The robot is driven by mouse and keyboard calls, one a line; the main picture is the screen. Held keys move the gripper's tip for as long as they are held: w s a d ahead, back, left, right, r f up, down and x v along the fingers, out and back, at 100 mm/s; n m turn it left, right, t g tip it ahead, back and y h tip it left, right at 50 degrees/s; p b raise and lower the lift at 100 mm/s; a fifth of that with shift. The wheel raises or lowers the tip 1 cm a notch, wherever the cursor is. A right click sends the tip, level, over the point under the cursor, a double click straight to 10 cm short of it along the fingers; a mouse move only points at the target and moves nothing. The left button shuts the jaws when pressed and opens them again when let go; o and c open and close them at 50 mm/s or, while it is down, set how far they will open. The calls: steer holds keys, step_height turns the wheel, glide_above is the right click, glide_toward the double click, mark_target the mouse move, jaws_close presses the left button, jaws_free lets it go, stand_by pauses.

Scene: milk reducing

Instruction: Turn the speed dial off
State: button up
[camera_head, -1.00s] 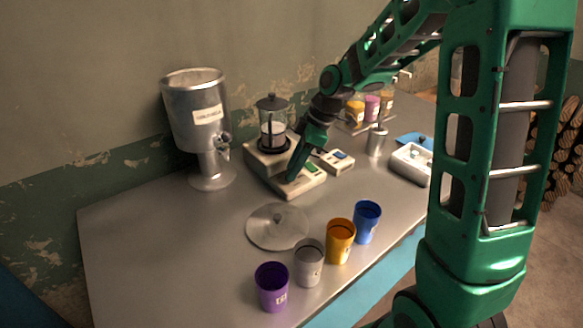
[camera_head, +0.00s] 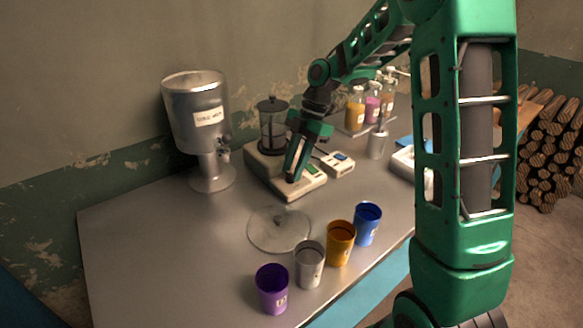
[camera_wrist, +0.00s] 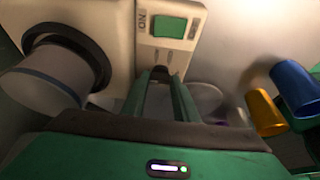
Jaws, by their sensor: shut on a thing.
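My gripper (camera_head: 291,179) points down onto this front panel, beside the screen. In the wrist view, my gripper's two fingers (camera_wrist: 160,75) are close together on the panel just below the marks. A glass vessel with a dark lid (camera_head: 272,125) stands on the base's rear plate.
A small cream device (camera_head: 338,163) sits right of the base. A metal dispenser (camera_head: 197,110) stands at left. A round clear disc (camera_head: 279,229) lies in front. Purple (camera_head: 272,289), grey (camera_head: 309,264), orange (camera_head: 340,243) and blue (camera_head: 367,223) cups line the front edge.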

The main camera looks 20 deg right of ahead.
steer(key=shift+w+d+r, duration=0.1)
stand_by(0.3)
steer(key=o, duration=1.1)
steer(key=shift+c, duration=0.2)
steer(key=v, duration=1)
steer(key=shift+r, duration=0.3)
steer(key=shift+d, duration=0.1)
